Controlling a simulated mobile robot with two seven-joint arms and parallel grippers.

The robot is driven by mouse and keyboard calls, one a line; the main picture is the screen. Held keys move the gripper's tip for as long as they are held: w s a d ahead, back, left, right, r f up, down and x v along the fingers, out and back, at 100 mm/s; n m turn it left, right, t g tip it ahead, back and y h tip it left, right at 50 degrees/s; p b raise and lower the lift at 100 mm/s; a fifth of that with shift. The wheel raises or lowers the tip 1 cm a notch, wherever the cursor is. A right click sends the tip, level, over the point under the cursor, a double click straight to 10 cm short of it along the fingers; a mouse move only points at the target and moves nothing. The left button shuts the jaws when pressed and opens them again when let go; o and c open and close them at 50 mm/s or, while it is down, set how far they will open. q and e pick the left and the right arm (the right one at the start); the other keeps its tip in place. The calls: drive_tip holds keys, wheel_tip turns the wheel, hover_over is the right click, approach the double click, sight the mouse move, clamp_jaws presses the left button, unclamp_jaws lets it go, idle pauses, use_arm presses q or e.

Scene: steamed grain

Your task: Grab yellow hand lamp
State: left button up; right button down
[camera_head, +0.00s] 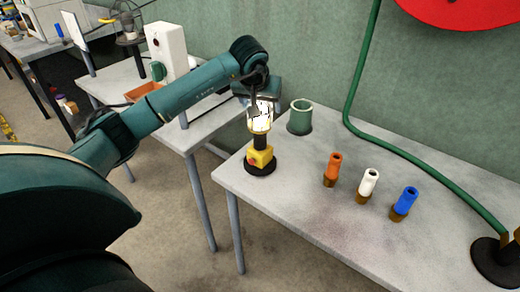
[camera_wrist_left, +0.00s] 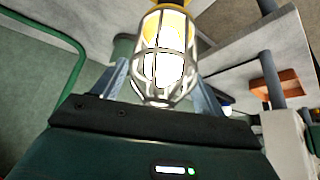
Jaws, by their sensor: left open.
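The yellow hand lamp (camera_head: 261,156) stands upright on a round black base at the left end of the near table. Its caged bulb is lit and points up. My left gripper (camera_head: 262,103) is at the top of the lamp, with the arm reaching in from the left. In the left wrist view the caged lamp (camera_wrist_left: 165,52) sits between the two spread fingers of my left gripper (camera_wrist_left: 163,75), and the gripper is open. Whether a finger touches the cage cannot be told. My right gripper is not in view.
A green cup (camera_head: 300,117) stands just right of the lamp. Orange (camera_head: 333,168), white (camera_head: 368,184) and blue (camera_head: 404,203) small cylinders stand along the table (camera_head: 310,210). A green hose (camera_head: 420,158) runs behind them. A second table with a white device (camera_head: 166,50) stands left.

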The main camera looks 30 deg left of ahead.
use_arm(q)
drive_tip(key=shift+c, duration=0.4)
clamp_jaws()
idle(0.4)
drive_tip(key=shift+r, duration=0.1)
